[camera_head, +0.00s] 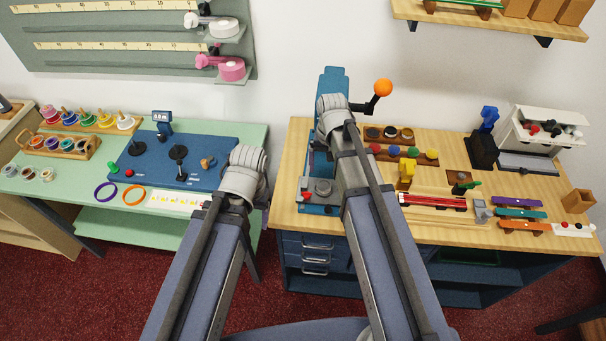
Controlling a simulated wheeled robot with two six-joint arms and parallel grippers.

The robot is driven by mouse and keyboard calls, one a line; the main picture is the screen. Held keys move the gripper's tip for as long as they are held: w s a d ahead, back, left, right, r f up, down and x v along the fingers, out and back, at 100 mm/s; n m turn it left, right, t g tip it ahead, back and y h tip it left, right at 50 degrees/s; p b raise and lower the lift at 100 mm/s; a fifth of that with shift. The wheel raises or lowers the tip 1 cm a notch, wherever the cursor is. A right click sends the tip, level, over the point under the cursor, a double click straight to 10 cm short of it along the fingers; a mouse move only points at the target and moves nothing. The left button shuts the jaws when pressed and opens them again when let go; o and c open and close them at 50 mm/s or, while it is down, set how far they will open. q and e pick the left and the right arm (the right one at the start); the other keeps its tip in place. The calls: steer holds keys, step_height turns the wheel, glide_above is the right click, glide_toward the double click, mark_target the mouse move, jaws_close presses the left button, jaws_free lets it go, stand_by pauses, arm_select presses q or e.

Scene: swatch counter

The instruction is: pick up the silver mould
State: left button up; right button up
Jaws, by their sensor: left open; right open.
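I cannot single out the silver mould with certainty. A wooden holder on the right counter carries a few small round pieces; the left one (373,133) looks dark grey with a pale rim, the others brownish and gold. A small grey block (481,211) also stands near the counter's front. My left arm reaches over the right end of the green table. My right arm reaches over the blue press (334,80) and hides part of it. Both arms end in grey rounded joints, and I make out no fingers of either gripper. Nothing held is visible.
The press has an orange-knobbed lever (382,88). The right wooden counter (285,190) also bears coloured knobs, a red-striped rack (433,201), coloured bars and a white machine (540,128). The green table (60,185) holds a blue board (150,171), stamps and rings. A shelf (480,22) hangs above.

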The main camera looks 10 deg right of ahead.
mark_target(324, 184)
steer(key=shift+w, duration=0.25)
steer(key=shift+s, duration=0.15)
steer(key=shift+s+f+b, duration=0.1)
steer(key=shift+f+b, duration=0.05)
steer(key=shift+b, duration=0.2)
step_height(324, 184, down, 2)
steer(key=shift+f+b, duration=0.15)
steer(key=shift+b, duration=0.9)
steer(key=f+b, duration=0.5)
steer(key=shift+w+a, duration=0.15)
steer(key=shift+w, duration=0.1)
jaws_close()
